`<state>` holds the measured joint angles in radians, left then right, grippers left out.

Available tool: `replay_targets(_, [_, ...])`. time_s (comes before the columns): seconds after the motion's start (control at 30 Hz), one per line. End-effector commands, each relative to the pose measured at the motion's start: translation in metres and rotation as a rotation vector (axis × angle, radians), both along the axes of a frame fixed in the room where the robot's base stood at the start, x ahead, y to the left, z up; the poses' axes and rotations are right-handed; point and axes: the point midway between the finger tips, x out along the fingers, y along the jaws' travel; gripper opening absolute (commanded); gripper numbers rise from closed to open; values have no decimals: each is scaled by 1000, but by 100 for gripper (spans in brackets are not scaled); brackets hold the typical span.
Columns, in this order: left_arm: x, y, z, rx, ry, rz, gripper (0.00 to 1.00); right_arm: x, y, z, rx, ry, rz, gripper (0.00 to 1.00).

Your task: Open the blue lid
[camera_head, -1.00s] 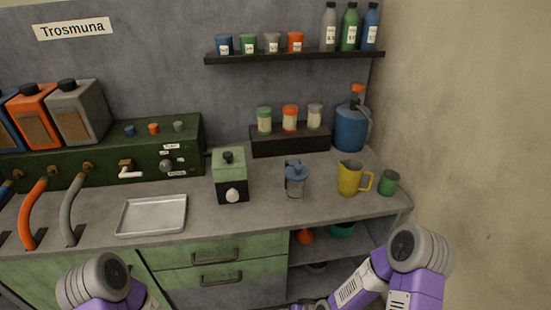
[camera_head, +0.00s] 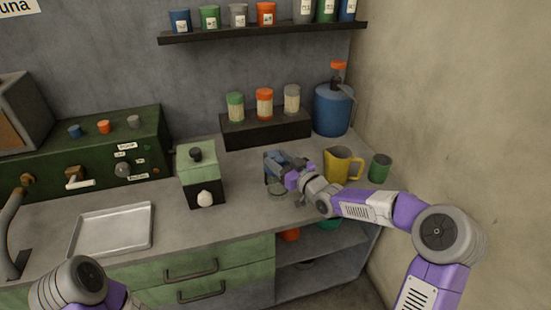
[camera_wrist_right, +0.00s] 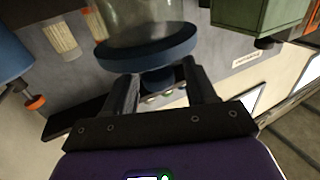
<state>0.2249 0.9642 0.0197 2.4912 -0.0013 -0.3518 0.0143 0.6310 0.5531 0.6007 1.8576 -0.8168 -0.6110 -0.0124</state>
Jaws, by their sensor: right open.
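The blue lid (camera_wrist_right: 150,50) is a round disc with a small knob (camera_wrist_right: 158,80), and it sits on a clear glass jar (camera_wrist_right: 140,18). In the head view the jar (camera_head: 277,191) stands on the counter, and my right gripper largely hides the lid. My right gripper (camera_wrist_right: 161,88) is open, with one finger on either side of the knob; I cannot tell whether they touch it. In the head view this gripper (camera_head: 279,166) reaches the jar's top from the right. My left gripper is out of view; only part of my left arm shows at bottom left.
A yellow pitcher (camera_head: 340,166) and a green cup (camera_head: 380,168) stand right of the jar, close to my right arm. A green-and-black box (camera_head: 201,177) stands left of it. A metal tray (camera_head: 112,231) lies farther left. A shelf (camera_head: 265,33) hangs above.

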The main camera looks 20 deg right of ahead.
Motion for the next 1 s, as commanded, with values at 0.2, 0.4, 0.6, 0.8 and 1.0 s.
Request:
replay_targets(0.2, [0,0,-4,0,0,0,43,17,7,0,3,0,-1,56])
replay_targets(0.4, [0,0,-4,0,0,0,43,19,8,0,1,2,-1,56])
replay_targets(0.6, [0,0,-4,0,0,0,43,18,8,0,1,2,-1,39])
replay_targets(0.8, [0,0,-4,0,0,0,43,18,8,0,1,2,-1,9])
replay_targets(1.0, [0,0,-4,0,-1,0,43,18,8,0,2,2,-1,0])
